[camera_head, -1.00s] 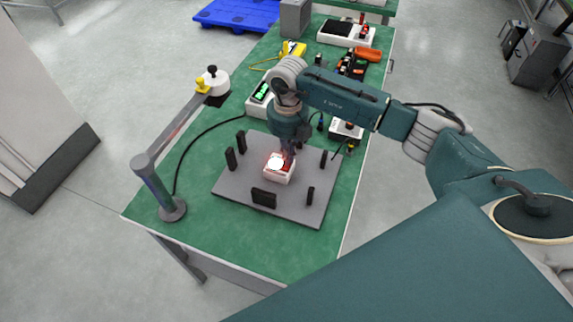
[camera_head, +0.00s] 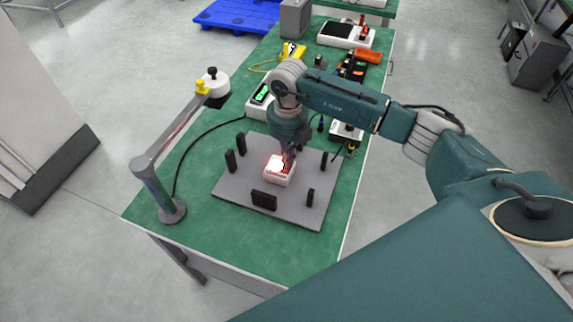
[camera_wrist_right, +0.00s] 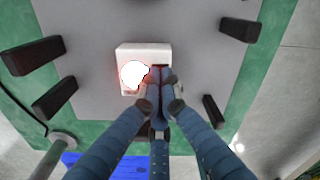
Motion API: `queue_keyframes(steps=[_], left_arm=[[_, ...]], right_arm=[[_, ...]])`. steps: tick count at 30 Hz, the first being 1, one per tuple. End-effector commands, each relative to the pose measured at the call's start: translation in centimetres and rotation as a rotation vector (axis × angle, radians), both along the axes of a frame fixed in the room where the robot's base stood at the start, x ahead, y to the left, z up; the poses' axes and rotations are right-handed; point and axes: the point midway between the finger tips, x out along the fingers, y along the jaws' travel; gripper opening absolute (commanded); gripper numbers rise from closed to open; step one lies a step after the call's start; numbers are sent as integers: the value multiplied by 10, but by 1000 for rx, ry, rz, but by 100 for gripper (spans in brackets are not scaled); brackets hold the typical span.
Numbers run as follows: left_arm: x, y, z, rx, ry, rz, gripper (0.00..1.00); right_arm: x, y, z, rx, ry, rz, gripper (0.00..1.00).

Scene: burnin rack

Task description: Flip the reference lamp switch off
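The reference lamp (camera_head: 279,167) is a small white box with a glowing white-red light on top, on a grey plate in the middle of the table. In the right wrist view the lamp's white housing (camera_wrist_right: 144,53) and its bright light (camera_wrist_right: 133,75) show beside the fingertips. My right gripper (camera_head: 289,157) points down over the lamp; in the wrist view its fingers (camera_wrist_right: 162,92) reach the side of the housing by a dark red part, which they largely hide. The fingertips are close together; whether they hold anything is unclear. My left gripper is out of view.
Several black upright blocks (camera_head: 264,199) stand around the lamp on the grey plate (camera_head: 290,217). A post with an arm (camera_head: 157,189) stands at the table's left edge. A meter with a green display (camera_head: 261,94) and tools lie farther back.

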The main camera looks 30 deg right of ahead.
Motion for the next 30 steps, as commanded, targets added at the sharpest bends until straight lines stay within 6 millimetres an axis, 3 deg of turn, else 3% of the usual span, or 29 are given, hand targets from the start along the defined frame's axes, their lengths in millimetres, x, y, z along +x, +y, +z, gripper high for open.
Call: queue_keyframes(steps=[19, 30], left_arm=[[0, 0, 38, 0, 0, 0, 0], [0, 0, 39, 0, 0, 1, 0]], right_arm=[[2, -1, 58, 0, -4, -1, 0], [1, -1, 61, 0, -4, -1, 0]])
